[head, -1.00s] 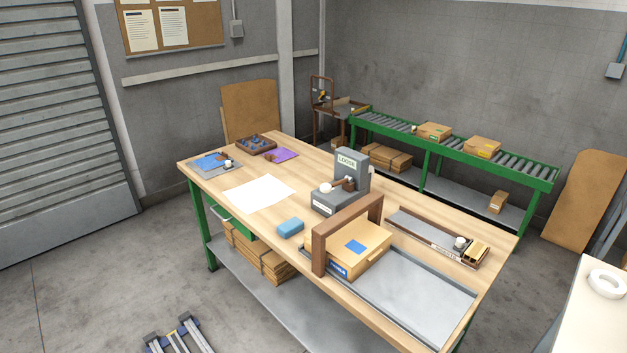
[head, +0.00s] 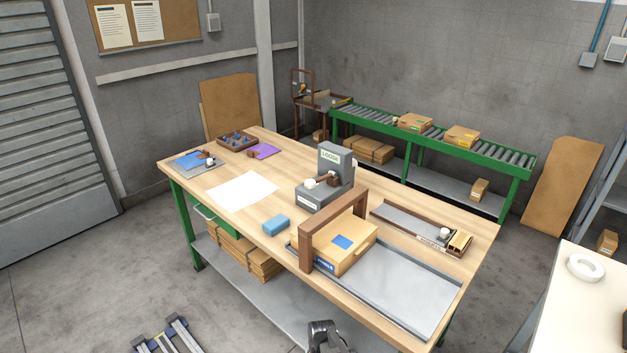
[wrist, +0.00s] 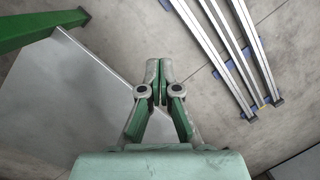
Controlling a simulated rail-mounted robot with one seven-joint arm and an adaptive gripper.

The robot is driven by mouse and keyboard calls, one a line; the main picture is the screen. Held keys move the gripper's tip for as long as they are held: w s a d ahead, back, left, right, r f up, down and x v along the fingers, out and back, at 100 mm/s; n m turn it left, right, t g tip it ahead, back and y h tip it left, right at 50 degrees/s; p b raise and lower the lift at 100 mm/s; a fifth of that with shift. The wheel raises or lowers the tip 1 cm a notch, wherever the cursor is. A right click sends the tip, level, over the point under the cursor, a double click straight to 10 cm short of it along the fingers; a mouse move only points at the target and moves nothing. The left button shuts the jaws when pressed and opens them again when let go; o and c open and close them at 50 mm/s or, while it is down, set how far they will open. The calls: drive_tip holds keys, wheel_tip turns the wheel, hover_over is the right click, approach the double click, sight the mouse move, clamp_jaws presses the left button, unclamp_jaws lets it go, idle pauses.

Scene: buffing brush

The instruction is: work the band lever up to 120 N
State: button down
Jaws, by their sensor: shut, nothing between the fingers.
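The grey tensioner device (head: 334,166) stands on the workbench, with a sign reading LOOSE on its upright back. Its brown lever (head: 322,182) ends in a white knob (head: 310,184) pointing left. A cardboard box (head: 343,245) with a blue patch sits under a brown arch (head: 306,244) in front of the device. My gripper (wrist: 158,62) is shut and empty in the wrist view, above the floor and beside the bench's lower shelf (wrist: 75,100). In the head view my arm (head: 325,336) shows at the bottom edge, in front of the bench and well short of the lever.
A blue block (head: 276,225) and white paper (head: 242,191) lie left of the device. A grey tray (head: 400,292) and a brush holder (head: 420,228) lie to the right. Metal rails (head: 166,337) lie on the floor at lower left. A white table (head: 575,300) stands at right.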

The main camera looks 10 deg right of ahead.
drive_tip(key=w+a+r+t+y+p, duration=0.15)
drive_tip(key=w+a+r, duration=0.35)
drive_tip(key=w+r, duration=0.5)
drive_tip(key=w+a+r+t+p, duration=0.15)
drive_tip(key=w+a+r, duration=0.25)
drive_tip(key=w+r, duration=0.6)
drive_tip(key=w+a+r+t+y, duration=0.1)
drive_tip(key=w+a+r+t, duration=0.3)
drive_tip(key=w+r, duration=0.6)
wheel_tip(320, 180, up, 26)
drive_tip(key=m+t+p, duration=0.3)
drive_tip(key=m+p, duration=0.4)
drive_tip(key=p, duration=0.1)
hover_over(321, 179)
drive_tip(key=s+a, duration=0.2)
drive_tip(key=shift+w+r+h+b, duration=0.2)
drive_tip(key=shift+h+b, duration=0.1)
drive_tip(key=shift+h, duration=0.15)
drive_tip(key=shift+f, duration=0.15)
drive_tip(key=shift+s+a+f+b, duration=0.15)
drive_tip(key=shift+f+b, duration=0.45)
drive_tip(key=shift+f, duration=0.85)
drive_tip(key=shift+s+a+f+b, duration=0.1)
drive_tip(key=shift+f+b, duration=0.5)
drive_tip(key=shift+f, duration=0.8)
drive_tip(key=shift+s+a+f+b, duration=0.15)
drive_tip(key=shift+f+b, duration=0.45)
drive_tip(key=shift+f, duration=0.85)
drive_tip(key=shift+f+b, duration=0.3)
drive_tip(key=shift+f, duration=0.15)
